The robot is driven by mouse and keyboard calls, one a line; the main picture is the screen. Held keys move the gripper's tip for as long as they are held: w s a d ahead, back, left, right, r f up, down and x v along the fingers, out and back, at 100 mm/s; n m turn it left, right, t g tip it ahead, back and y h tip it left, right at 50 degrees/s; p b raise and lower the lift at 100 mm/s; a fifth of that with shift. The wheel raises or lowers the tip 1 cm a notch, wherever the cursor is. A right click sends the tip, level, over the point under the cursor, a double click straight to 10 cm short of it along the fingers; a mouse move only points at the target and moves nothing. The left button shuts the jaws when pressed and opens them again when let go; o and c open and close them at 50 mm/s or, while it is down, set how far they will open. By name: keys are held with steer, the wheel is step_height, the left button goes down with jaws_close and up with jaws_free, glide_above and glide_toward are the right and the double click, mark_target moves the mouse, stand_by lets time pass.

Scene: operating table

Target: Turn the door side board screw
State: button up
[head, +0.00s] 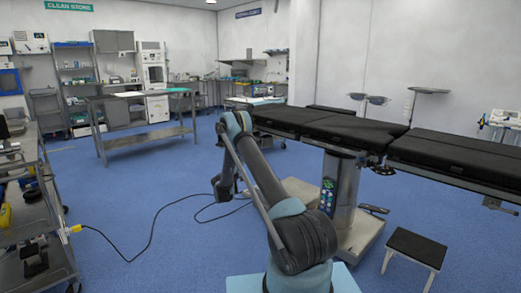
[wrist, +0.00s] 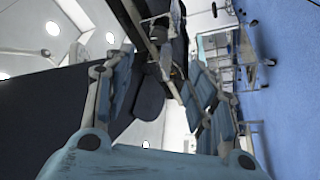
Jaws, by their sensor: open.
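The operating table (head: 345,129) has black pads on a steel column and stands right of my arm in the head view. A small metal fitting (head: 495,204) hangs under its right section. I cannot tell whether it is the door side board screw. In the wrist view, my gripper (wrist: 158,92) is open, its two blue-grey fingers spread apart with nothing held between them. Dark padded surfaces (wrist: 45,115), seemingly the table, show behind the fingers, and the view is turned on its side. No screw can be made out clearly there.
A black step stool (head: 415,248) stands at the lower right. A steel trolley (head: 35,215) stands at the left, with a cable (head: 150,235) running from it across the blue floor. A steel bench (head: 140,98) stands farther back. Open floor lies between bench and arm.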

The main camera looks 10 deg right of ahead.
steer(key=w+d+r+m, duration=0.1)
steer(key=w+d+r, duration=0.3)
steer(key=w+d, duration=0.6)
steer(key=w, duration=0.3)
steer(key=shift+w, duration=0.15)
stand_by(0.3)
steer(key=shift+r, duration=0.1)
steer(key=c, duration=1.1)
